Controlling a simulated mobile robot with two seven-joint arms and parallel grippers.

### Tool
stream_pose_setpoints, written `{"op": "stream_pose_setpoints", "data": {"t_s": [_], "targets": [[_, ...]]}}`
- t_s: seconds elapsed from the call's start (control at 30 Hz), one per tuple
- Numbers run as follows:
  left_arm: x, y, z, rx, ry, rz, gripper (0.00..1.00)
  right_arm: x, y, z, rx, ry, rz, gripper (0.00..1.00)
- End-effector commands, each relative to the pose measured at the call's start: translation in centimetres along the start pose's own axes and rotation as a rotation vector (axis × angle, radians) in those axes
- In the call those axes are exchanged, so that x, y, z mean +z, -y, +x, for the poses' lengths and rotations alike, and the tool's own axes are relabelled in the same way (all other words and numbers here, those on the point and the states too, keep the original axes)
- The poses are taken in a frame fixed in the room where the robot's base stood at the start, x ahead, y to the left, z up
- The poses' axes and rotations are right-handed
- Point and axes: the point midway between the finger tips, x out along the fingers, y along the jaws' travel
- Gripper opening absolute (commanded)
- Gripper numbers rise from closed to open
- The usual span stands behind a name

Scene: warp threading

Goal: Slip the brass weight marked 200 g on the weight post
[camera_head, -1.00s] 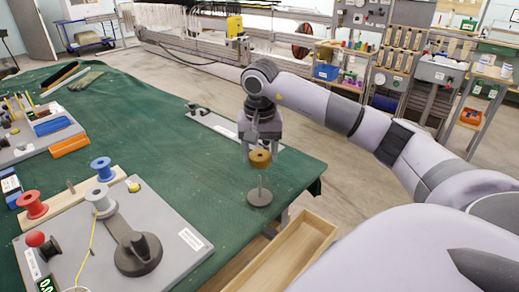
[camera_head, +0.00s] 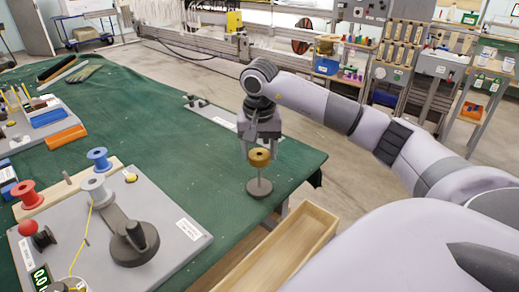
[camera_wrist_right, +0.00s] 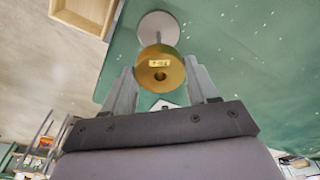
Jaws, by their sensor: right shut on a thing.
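The brass weight (camera_head: 260,157) is a round gold disc with a central hole. In the right wrist view, the weight (camera_wrist_right: 158,66) shows a small label too blurred to read. My right gripper (camera_head: 260,148) is shut on it and points down, with one finger on each side. The weight post (camera_head: 260,174) is a thin grey rod on a round grey base (camera_head: 258,189), upright near the table's right corner. The weight is at the upper end of the rod, above the base. I cannot tell whether the rod enters the hole. My left gripper is out of view.
The green-covered table (camera_head: 175,130) is clear left of the post. A grey board (camera_head: 180,262) with spools and a dark round device (camera_head: 132,242) is at the front left. A narrow grey plate (camera_head: 212,117) lies behind.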

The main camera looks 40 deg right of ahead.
Motion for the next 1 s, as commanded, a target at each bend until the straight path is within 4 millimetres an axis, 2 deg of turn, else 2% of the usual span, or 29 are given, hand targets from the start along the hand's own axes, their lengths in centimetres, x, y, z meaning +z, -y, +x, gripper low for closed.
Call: {"op": "stream_pose_setpoints", "data": {"t_s": [1.0], "targets": [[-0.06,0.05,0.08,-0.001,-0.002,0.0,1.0,0.1,0.0,0.64,-0.001,-0.001,0.001,0.21]]}}
